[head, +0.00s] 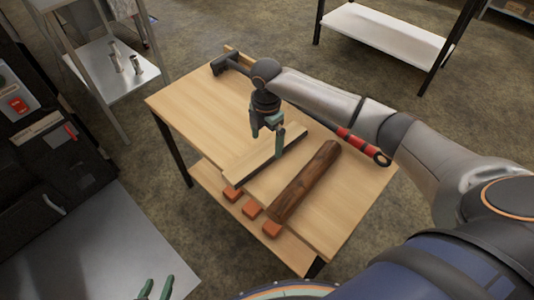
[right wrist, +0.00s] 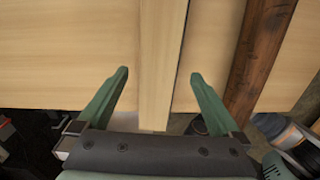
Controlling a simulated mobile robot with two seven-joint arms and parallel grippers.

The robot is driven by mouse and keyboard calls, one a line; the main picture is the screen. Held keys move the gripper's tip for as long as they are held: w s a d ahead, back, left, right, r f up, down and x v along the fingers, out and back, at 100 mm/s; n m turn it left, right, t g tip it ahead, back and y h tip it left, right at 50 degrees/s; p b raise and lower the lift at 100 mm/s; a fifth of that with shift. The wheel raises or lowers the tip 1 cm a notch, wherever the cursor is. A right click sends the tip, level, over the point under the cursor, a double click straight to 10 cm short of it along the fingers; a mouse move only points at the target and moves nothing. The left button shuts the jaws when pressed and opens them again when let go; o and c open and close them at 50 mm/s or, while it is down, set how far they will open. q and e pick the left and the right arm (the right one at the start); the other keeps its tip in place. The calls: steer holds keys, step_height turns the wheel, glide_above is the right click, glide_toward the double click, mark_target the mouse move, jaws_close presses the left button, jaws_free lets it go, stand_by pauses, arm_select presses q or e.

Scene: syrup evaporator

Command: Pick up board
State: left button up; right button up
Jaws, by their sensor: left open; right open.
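The board is a pale, narrow wooden plank (head: 247,163) lying on the wooden table, left of a dark round log. In the right wrist view the board (right wrist: 161,50) runs lengthwise between my open fingers, with its near end close to the palm. My right gripper (head: 268,143) is open above the board, and its fingers (right wrist: 158,75) show one on each side of it. I cannot tell whether the fingertips reach down beside it. My left gripper (head: 157,287) is open and empty at the bottom edge of the head view, away from the table.
The dark log (head: 306,182) lies close to the right of the board. A long tool with a red grip (head: 362,147) lies partly behind my right arm. The table's left part (head: 190,105) is clear.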

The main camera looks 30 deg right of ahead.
mark_target(266, 151)
step_height(266, 151, down, 4)
steer(key=shift+f+b, duration=0.25)
steer(key=shift+b, duration=0.35)
steer(key=shift+r, duration=0.1)
jaws_close()
